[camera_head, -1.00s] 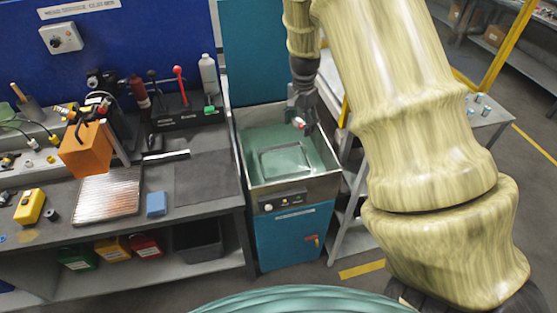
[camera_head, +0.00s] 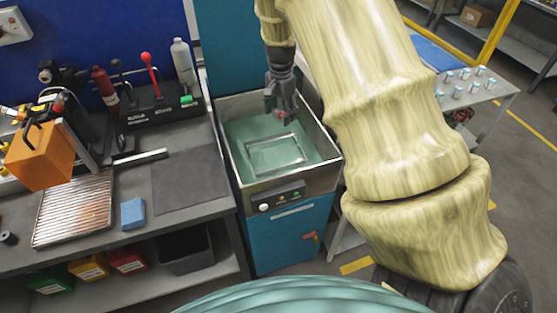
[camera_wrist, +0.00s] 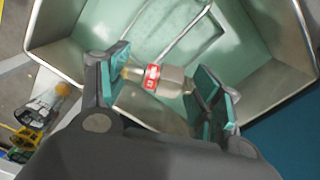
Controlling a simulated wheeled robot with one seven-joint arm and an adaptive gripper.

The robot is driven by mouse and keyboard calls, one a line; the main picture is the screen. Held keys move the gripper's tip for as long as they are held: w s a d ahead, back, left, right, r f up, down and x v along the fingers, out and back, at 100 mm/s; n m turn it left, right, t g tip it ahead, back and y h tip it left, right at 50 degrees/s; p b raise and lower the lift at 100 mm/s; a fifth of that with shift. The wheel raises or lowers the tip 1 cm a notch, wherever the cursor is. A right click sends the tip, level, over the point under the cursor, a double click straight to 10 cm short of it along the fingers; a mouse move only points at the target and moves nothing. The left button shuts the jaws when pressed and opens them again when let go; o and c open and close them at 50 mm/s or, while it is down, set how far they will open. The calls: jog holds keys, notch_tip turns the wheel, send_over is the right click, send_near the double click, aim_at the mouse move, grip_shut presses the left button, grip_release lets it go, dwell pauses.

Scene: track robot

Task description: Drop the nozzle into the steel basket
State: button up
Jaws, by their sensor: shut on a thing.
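The nozzle (camera_wrist: 153,77) is a small pale cylinder with a red-and-white band. In the wrist view it lies crosswise between the two fingers of my gripper (camera_wrist: 158,82), which is shut on it. In the head view my gripper (camera_head: 282,118) points down over the back part of the tank, and the nozzle is mostly hidden there. The steel basket shows as a rectangular metal rim (camera_head: 277,171) in the green liquid of the tank. Its rim also shows in the wrist view (camera_wrist: 182,38), beyond the nozzle. The nozzle is above the tank, apart from the basket.
The tank (camera_head: 233,160) has raised steel walls and sits in a teal cabinet (camera_head: 290,240) with a control panel. A workbench to its left holds a ribbed tray (camera_head: 75,207), a blue block (camera_head: 132,213) and an orange box (camera_head: 38,158). A grey table (camera_head: 490,100) with small cylinders stands right.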

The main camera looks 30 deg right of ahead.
notch_tip(320, 180, down, 6)
jog(key=b, duration=0.4)
jog(key=shift+r, duration=0.1)
jog(key=o, duration=1.1)
jog(key=shift+o, duration=0.2)
jog(key=shift+a+r, duration=0.1)
notch_tip(320, 180, up, 12)
jog(key=shift+f, duration=0.1)
